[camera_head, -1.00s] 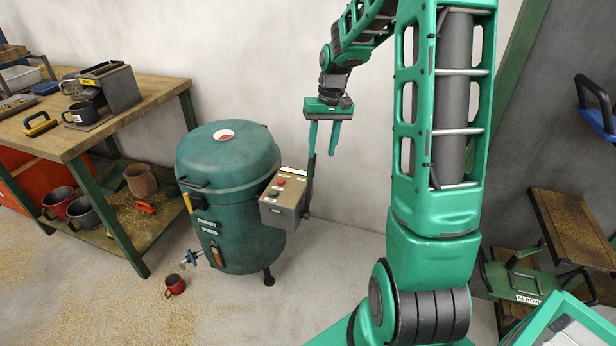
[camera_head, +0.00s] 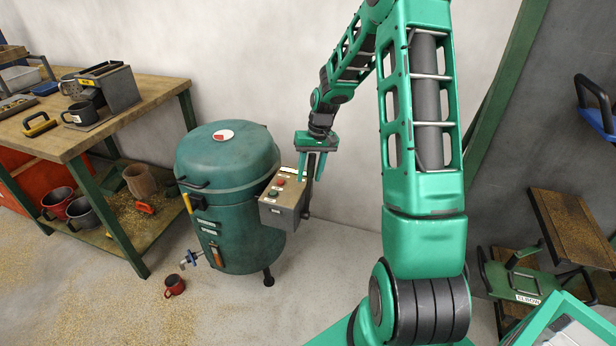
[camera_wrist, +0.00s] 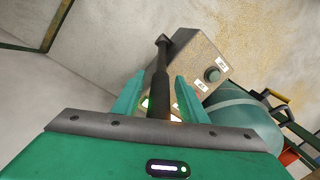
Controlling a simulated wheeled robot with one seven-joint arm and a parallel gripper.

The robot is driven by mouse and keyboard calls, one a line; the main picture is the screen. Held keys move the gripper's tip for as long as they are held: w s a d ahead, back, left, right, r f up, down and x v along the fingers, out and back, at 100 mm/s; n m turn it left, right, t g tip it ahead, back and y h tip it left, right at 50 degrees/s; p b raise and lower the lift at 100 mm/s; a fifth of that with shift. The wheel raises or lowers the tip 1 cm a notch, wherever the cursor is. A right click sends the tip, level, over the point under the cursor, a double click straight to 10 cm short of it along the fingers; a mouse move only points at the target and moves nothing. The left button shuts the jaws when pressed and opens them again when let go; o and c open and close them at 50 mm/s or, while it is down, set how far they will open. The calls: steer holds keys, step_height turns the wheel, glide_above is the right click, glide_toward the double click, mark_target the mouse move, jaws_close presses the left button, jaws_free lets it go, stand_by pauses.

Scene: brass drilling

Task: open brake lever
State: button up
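A black lever (camera_wrist: 161,75) with a knobbed end stands along the side of a grey control box (camera_wrist: 200,62). In the head view the lever (camera_head: 308,200) is partly hidden by my gripper. My gripper (camera_head: 310,178) points down over it from above. In the wrist view my gripper (camera_wrist: 160,82) is open, with its two teal fingers on either side of the lever shaft. Gaps show between the shaft and both fingers, so it is not gripped.
The control box is mounted on the right of a green drum machine (camera_head: 232,165). A wooden workbench (camera_head: 130,100) stands to the left. A red mug (camera_head: 174,285) is on the floor. A plain wall (camera_head: 260,70) is close behind; floor right of the drum is clear.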

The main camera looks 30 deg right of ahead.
steer(key=shift+a+f, duration=0.1)
steer(key=shift+f, duration=0.4)
jaws_close()
